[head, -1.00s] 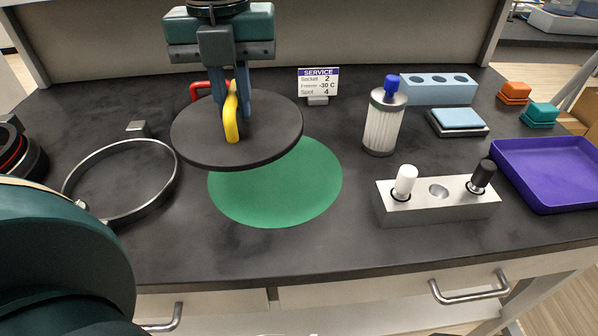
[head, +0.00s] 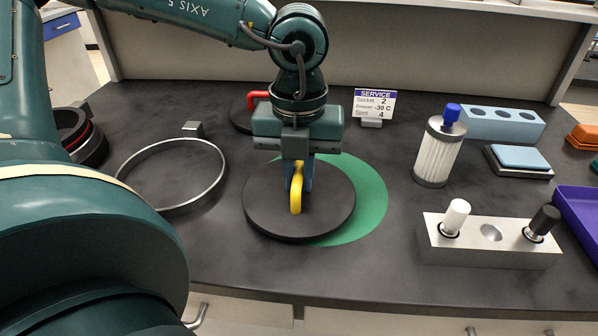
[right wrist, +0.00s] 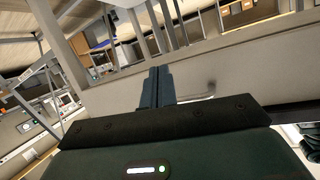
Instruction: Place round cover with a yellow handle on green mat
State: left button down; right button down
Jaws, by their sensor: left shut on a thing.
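The dark round cover with a yellow handle (head: 262,212) is low over the left part of the green mat (head: 372,205), at or just above its surface; I cannot tell whether it touches. It overhangs the mat's left edge, and green shows at its right. My left gripper (head: 298,190) comes from above, shut on the yellow handle (head: 296,199). My right gripper (right wrist: 160,85) shows only in the right wrist view, its fingers together with nothing between them, away from the bench top.
A dark cover with a red handle (head: 240,118) lies behind my left gripper. A metal ring (head: 180,208) stands left of the mat. A filter cartridge (head: 437,153), a metal block with plugs (head: 490,255) and a service sign (head: 374,105) stand right. A purple tray (head: 580,215) is far right.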

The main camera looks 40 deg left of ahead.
aim_at(299, 170)
pick_arm(q)
jog(key=shift+f+b, duration=0.25)
jog(key=shift+b, duration=0.15)
jog(key=c, duration=1.4)
grip_release()
jog(key=shift+r, duration=0.15)
jog(key=shift+c, duration=0.2)
notch_tip(299, 170, up, 12)
jog(key=p, duration=0.2)
jog(key=shift+r, duration=0.15)
